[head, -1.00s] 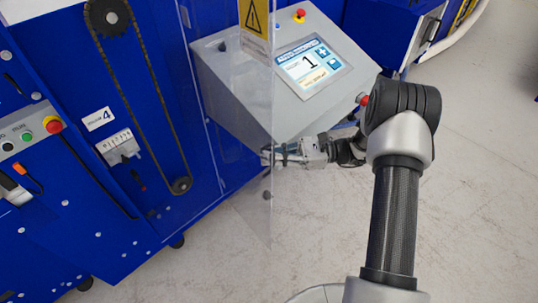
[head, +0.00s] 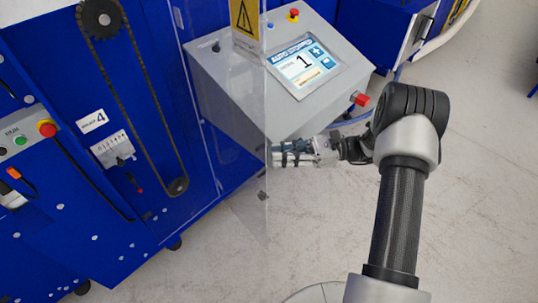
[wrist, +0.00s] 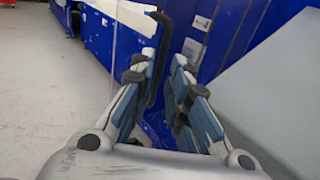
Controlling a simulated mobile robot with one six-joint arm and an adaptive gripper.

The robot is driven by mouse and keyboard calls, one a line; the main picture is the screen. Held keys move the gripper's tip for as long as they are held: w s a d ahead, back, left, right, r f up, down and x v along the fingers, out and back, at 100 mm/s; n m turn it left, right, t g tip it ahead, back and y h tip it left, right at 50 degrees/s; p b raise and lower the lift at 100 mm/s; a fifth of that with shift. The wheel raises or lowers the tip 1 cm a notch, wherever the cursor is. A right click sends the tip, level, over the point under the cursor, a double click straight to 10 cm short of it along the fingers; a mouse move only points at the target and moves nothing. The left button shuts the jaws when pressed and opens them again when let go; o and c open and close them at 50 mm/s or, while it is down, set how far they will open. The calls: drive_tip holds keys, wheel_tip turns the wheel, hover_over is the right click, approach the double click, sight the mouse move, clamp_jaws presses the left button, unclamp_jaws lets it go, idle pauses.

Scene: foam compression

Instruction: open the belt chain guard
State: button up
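The belt chain guard (head: 238,150) is a clear panel with a yellow warning sign. In the head view it stands swung out from the blue machine, with the chain (head: 143,100) visible to its left. My gripper (head: 276,155) is just right of the guard's outer edge, below the grey control box. In the wrist view my gripper (wrist: 163,75) has its two fingers apart with a gap between them.
The grey control box (head: 235,95) with a screen (head: 305,66) is close above my gripper, with a red button (head: 361,99) on its right side. A panel with buttons (head: 22,150) is at the left. The floor (head: 190,275) in front is clear.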

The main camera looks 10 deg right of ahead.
drive_tip(key=d, duration=0.7)
drive_tip(key=shift+s+d, duration=0.25)
drive_tip(key=shift+d, duration=0.1)
drive_tip(key=s+a+r+n+g+h, duration=0.3)
drive_tip(key=s+a+r+n+h, duration=0.6)
drive_tip(key=r, duration=0.3)
drive_tip(key=s+d+r+n+t+h, duration=0.1)
drive_tip(key=s+r+n+t+h, duration=0.1)
drive_tip(key=s, duration=0.6)
drive_tip(key=s+d+r+n+t+h, duration=0.2)
drive_tip(key=s+n+t+h, duration=0.2)
drive_tip(key=s+n+h, duration=0.3)
drive_tip(key=shift+s+n+t, duration=0.4)
drive_tip(key=shift+s, duration=0.55)
